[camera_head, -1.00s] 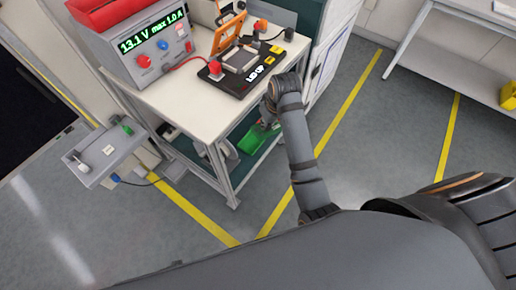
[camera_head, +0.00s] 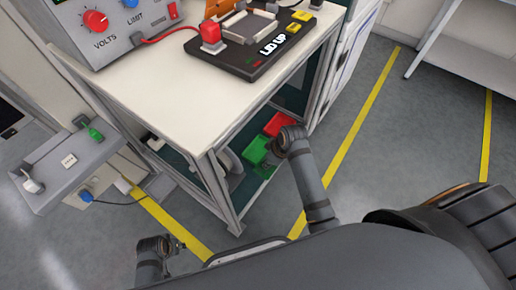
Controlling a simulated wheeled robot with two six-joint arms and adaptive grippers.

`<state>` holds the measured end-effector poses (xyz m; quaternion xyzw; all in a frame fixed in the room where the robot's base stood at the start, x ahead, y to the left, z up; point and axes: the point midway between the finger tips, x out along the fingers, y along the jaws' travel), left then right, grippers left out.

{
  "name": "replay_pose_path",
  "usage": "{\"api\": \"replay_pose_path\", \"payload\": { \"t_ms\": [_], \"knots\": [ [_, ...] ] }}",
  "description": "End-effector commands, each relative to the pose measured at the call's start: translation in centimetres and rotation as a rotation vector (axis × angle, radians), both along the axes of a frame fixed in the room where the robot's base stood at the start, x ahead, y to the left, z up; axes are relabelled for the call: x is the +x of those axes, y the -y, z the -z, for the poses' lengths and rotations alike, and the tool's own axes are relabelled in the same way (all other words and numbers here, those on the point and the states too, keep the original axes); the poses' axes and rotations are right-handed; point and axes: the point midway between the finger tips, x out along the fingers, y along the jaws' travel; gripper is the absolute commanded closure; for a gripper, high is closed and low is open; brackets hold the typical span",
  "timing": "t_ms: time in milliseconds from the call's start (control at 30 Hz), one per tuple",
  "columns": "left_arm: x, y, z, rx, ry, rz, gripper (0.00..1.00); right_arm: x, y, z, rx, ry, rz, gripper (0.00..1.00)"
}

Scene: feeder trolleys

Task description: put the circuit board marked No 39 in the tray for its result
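No circuit board can be made out. A green tray (camera_head: 255,151) and a red tray (camera_head: 279,122) sit on the lower shelf under the bench, red behind green. My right gripper (camera_head: 275,147) is at the green tray's right side, small and dark. Its fingers and anything between them cannot be made out. My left gripper (camera_head: 180,244) is low over the floor, left of the bench's front leg. Its finger opening is too small to judge. On the bench is a black test fixture (camera_head: 262,60) marked "LID UP", its orange lid (camera_head: 221,8) partly cut off by the top edge.
A power supply (camera_head: 105,22) stands on the bench (camera_head: 150,90). Its red lead runs toward the fixture. A bench leg (camera_head: 225,190) stands near my arms. Floor is clear at right.

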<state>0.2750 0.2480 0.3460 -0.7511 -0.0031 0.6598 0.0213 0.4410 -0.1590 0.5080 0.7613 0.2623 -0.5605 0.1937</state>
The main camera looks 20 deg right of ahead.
Motion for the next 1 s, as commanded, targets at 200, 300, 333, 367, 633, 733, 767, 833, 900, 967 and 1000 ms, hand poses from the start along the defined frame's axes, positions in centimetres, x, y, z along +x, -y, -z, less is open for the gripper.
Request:
{"api": "replay_pose_path", "payload": {
  "t_ms": [200,300,333,367,633,733,767,833,900,967,1000],
  "knots": [
    [0.9,1.1,-4.0,-0.02,0.002,0.008,0.6,4.0,0.4,2.0,-0.002,0.003,0.001,1.0],
    [0.8,1.8,-7.1,-0.031,-0.004,0.016,0.6,6.2,0.6,3.1,-0.001,0.002,0.002,1.0],
    [0.7,2.0,-8.0,-0.034,-0.006,0.018,0.6,6.8,0.7,3.3,-0.001,0.002,0.002,1.0],
    [0.6,2.2,-8.9,-0.037,-0.008,0.021,0.6,7.6,0.7,3.7,-0.001,0.002,0.002,1.0],
    [0.8,3.9,-7.3,-0.099,0.122,0.035,0.6,12.4,1.1,8.5,-0.001,0.0,0.001,1.0],
    [1.1,4.2,-6.8,-0.111,0.162,0.035,0.6,13.2,1.2,9.2,0.0,0.001,0.001,1.0],
    [1.2,4.2,-6.8,-0.113,0.168,0.034,0.6,13.4,1.2,9.3,0.0,0.001,0.001,1.0],
    [1.3,4.3,-6.8,-0.116,0.177,0.034,0.6,13.5,1.2,9.3,0.0,0.001,0.001,1.0],
    [1.3,4.3,-6.7,-0.117,0.181,0.034,0.6,13.5,1.2,9.4,0.0,0.001,0.001,1.0],
    [1.3,4.5,-5.9,-0.124,0.201,0.033,0.6,14.0,1.3,10.3,-0.001,0.001,0.003,1.0],
    [1.4,4.6,-5.5,-0.131,0.218,0.032,0.6,14.0,1.3,11.1,-0.001,-0.002,0.002,1.0]
  ]
}}
